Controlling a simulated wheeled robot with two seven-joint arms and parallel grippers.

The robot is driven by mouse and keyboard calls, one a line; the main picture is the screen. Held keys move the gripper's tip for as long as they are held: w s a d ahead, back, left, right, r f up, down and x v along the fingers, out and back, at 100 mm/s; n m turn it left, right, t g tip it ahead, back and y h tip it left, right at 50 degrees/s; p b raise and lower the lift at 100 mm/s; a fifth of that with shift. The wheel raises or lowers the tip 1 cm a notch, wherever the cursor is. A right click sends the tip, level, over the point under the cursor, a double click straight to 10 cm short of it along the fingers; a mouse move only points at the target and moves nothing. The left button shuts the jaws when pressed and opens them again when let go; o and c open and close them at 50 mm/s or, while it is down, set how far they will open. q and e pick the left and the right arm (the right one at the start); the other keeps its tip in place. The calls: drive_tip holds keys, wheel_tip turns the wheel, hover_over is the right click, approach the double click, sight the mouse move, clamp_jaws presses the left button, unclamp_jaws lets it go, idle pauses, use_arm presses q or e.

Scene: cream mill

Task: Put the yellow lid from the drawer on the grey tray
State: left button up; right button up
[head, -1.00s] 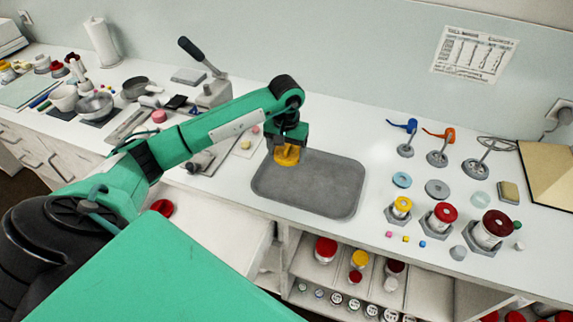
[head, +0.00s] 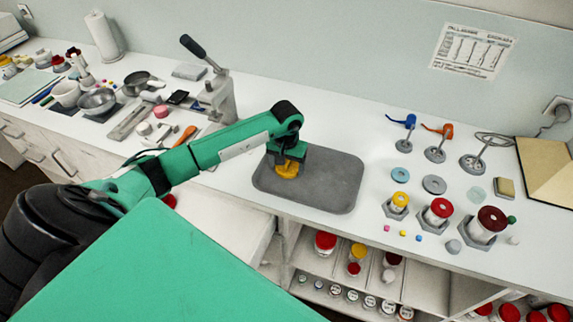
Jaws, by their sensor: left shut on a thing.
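The yellow lid (head: 287,171) is in the fingers of my left gripper (head: 287,166), at the left part of the grey tray (head: 325,192). The gripper points down and is shut on the lid. The lid is over the tray or touching it; I cannot tell which. The tray lies flat on the white counter and is otherwise empty. The open drawer (head: 222,222) shows below the counter, partly hidden by my left arm, with a bit of a red thing at its edge. My right gripper does not show.
Jars with yellow and red lids, such as a red-lidded jar (head: 438,212), stand on hexagonal bases right of the tray. A lever press (head: 213,90) stands behind my left arm. A shelf (head: 340,268) with several jars is below the counter.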

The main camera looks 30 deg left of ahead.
sight(287, 164)
use_arm(q)
drive_tip(key=o, duration=1)
drive_tip(key=shift+c, duration=0.2)
drive_tip(key=shift+r+p, duration=0.1)
drive_tip(key=shift+p, duration=0.2)
drive_tip(key=shift+w+r, duration=0.1)
drive_tip(key=shift+r, duration=0.1)
wheel_tip(287, 164, up, 12)
drive_tip(key=b, duration=0.5)
drive_tip(key=shift+f, duration=0.2)
